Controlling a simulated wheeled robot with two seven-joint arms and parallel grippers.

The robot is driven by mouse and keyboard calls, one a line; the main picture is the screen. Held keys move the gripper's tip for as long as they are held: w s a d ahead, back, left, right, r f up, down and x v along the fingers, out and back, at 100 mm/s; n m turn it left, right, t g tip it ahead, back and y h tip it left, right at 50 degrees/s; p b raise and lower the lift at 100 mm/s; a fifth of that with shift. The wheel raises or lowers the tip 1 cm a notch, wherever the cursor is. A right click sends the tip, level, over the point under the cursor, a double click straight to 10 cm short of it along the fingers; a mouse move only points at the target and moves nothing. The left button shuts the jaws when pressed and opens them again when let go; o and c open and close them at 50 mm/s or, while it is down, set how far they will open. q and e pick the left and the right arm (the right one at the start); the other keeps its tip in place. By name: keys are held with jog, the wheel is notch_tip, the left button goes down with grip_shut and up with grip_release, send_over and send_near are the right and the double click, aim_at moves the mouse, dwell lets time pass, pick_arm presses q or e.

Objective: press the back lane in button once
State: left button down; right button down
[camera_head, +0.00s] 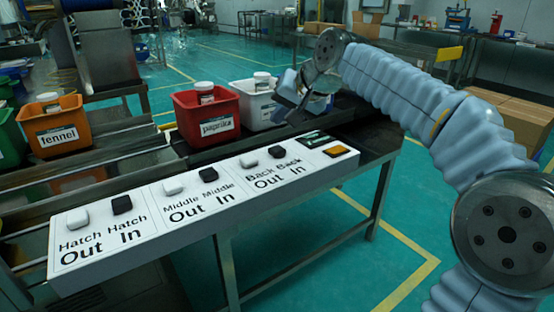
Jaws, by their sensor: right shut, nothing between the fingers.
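A white control panel (220,204) runs along the front of the sieve machine. Its pairs of white and black buttons are labelled Hatch, Middle and Back, each with Out and In. The black Back In button (276,152) is toward the panel's right part, beside the white Back Out button (248,160). My right gripper (297,114) reaches in from the right, above and behind the Back section, apart from the button in the picture. It is shut and empty. My left gripper is not in view.
A red paprika bin (184,114), a white bin (246,112) partly behind my gripper, and an orange fennel bin (40,142) stand behind the panel. An orange button (336,152) and small dark display (313,140) sit at the panel's right end.

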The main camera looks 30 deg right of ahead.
aim_at(280, 149)
jog(key=shift+f+b, duration=1.35)
jog(key=shift+f, duration=0.85)
jog(key=shift+f, duration=0.1)
jog(key=shift+f, duration=0.3)
